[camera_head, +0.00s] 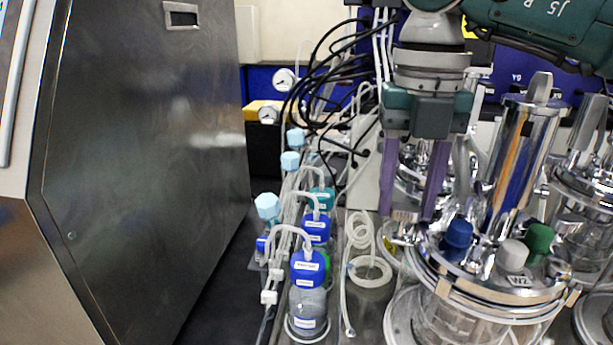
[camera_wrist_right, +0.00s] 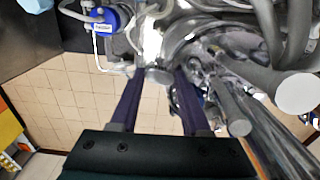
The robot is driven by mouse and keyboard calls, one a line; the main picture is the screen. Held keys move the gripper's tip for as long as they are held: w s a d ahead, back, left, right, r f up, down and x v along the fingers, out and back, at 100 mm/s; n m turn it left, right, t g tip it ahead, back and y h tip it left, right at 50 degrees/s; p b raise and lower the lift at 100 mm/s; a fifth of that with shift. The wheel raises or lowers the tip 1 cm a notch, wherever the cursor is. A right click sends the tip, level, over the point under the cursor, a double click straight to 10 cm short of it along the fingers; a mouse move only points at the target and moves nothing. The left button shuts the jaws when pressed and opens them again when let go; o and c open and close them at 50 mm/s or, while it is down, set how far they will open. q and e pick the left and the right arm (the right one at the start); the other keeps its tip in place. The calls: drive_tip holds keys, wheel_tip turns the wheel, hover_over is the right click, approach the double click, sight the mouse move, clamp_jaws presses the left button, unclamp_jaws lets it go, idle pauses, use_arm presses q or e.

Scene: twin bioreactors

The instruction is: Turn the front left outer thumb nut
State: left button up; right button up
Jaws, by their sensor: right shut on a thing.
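My right gripper (camera_head: 407,212) comes down from the top with its two purple fingers pointing down, at the left rim of the front glass bioreactor vessel's metal lid (camera_head: 470,278). In the wrist view the fingertips (camera_wrist_right: 159,76) are close on either side of a small rounded metal thumb nut (camera_wrist_right: 159,77), and the gripper is shut on it. The fingers partly hide the nut, and in the head view it cannot be made out clearly. My left gripper is in neither view.
On the lid stand blue (camera_head: 457,236), white (camera_head: 512,255) and green (camera_head: 539,240) caps and a tall metal cylinder (camera_head: 522,150). Blue-capped bottles (camera_head: 308,292) with looped tubing stand to the left. A large steel cabinet (camera_head: 150,170) fills the left side.

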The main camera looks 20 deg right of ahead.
clamp_jaws()
drive_tip(key=n+b, duration=0.2)
drive_tip(key=n, duration=0.1)
drive_tip(key=shift+f+n+b, duration=0.1)
drive_tip(key=shift+n+b, duration=0.3)
drive_tip(key=n+b, duration=0.2)
drive_tip(key=n, duration=0.2)
drive_tip(key=shift+n+b, duration=0.3)
drive_tip(key=n+b, duration=0.2)
drive_tip(key=n, duration=0.3)
drive_tip(key=n+b, duration=0.1)
drive_tip(key=n, duration=0.2)
drive_tip(key=shift+n, duration=0.7)
drive_tip(key=o, duration=1.2)
unclamp_jaws()
